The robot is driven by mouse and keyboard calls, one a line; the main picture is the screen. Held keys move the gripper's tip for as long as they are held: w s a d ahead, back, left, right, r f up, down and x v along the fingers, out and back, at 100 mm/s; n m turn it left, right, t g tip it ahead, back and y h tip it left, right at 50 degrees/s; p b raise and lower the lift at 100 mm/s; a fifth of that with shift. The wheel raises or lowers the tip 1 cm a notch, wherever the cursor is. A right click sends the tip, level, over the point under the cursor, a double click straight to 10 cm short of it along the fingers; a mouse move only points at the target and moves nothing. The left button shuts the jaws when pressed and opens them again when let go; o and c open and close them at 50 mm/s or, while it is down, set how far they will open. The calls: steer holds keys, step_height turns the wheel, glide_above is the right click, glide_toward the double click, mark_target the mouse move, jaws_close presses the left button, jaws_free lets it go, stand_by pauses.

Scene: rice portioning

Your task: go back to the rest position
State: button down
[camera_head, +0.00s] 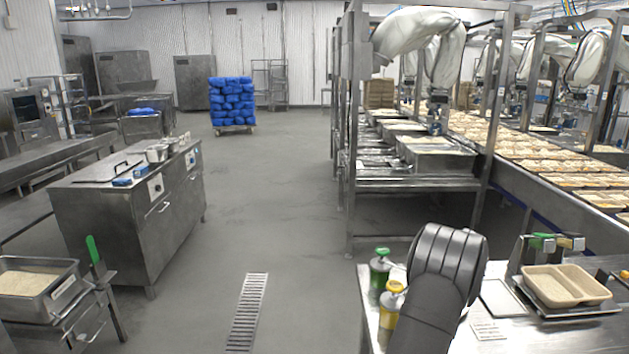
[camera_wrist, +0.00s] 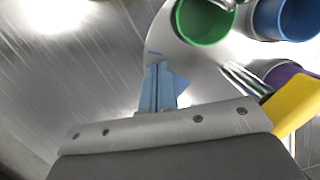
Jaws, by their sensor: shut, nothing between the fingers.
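My gripper (camera_wrist: 159,68) shows in the wrist view as two narrow blue fingers, closed together with nothing between them. They point at a shiny metal surface (camera_wrist: 90,60). In the head view my dark arm rises over the front table (camera_head: 530,335). There its body hides the fingers.
In the wrist view, a green cup (camera_wrist: 205,22), a blue cup (camera_wrist: 285,15), a purple rim (camera_wrist: 282,72) and a yellow part (camera_wrist: 295,103) lie close right. The head view shows green (camera_head: 380,272) and yellow-topped (camera_head: 391,305) containers left of my arm, and a beige tray (camera_head: 565,285) right.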

steer(key=shift+s+d+n, duration=0.1)
steer(key=shift+d+n, duration=0.2)
steer(key=shift+n, duration=0.1)
